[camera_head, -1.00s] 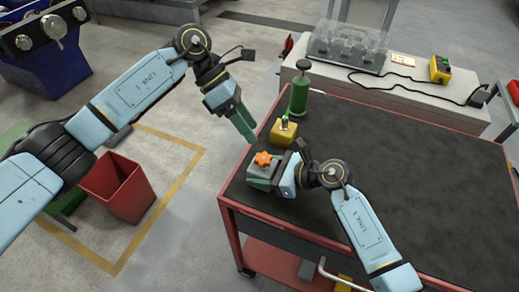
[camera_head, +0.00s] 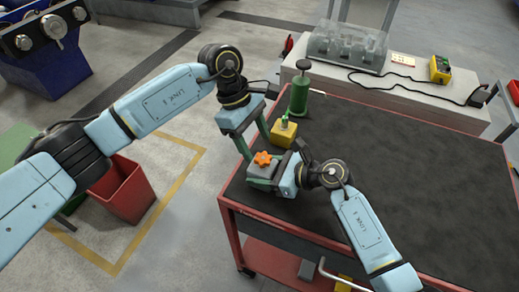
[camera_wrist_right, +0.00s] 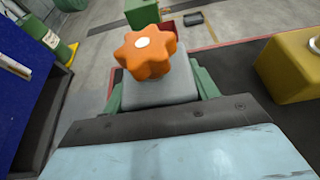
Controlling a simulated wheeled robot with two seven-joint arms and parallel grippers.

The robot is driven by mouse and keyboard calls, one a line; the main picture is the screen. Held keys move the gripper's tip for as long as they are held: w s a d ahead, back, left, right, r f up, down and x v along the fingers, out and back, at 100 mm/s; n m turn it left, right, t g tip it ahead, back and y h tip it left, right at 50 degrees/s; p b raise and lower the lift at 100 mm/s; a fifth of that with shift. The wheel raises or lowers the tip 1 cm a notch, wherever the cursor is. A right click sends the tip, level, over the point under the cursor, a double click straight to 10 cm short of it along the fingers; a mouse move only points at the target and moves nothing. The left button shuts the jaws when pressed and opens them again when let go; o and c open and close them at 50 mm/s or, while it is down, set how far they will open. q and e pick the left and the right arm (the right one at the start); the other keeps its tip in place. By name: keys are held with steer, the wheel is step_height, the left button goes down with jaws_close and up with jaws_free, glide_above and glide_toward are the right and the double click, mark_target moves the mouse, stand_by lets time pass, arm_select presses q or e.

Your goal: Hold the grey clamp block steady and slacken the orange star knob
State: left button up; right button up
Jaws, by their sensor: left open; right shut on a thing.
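The orange star knob (camera_head: 263,158) sits on top of the grey clamp block (camera_head: 262,171) near the table's left edge. Both also show in the right wrist view, the knob (camera_wrist_right: 147,50) above the block (camera_wrist_right: 160,92). My right gripper (camera_head: 273,174) is shut on the block, with a green finger on each side of it. My left gripper (camera_head: 256,142) is open and empty, with its green fingers spread and pointing down. It is just above and behind the knob in the head view, apart from it as far as I can tell.
A yellow block (camera_head: 283,134) with a small post stands close behind the clamp block, and a green cylinder with a black knob (camera_head: 299,95) stands behind that. The dark table top (camera_head: 430,180) is clear to the right. A red bin (camera_head: 126,190) stands on the floor left.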

mark_target(262, 157)
arm_select(q)
steer(key=shift+x, duration=1.8)
steer(key=c, duration=1)
steer(key=shift+o, duration=0.2)
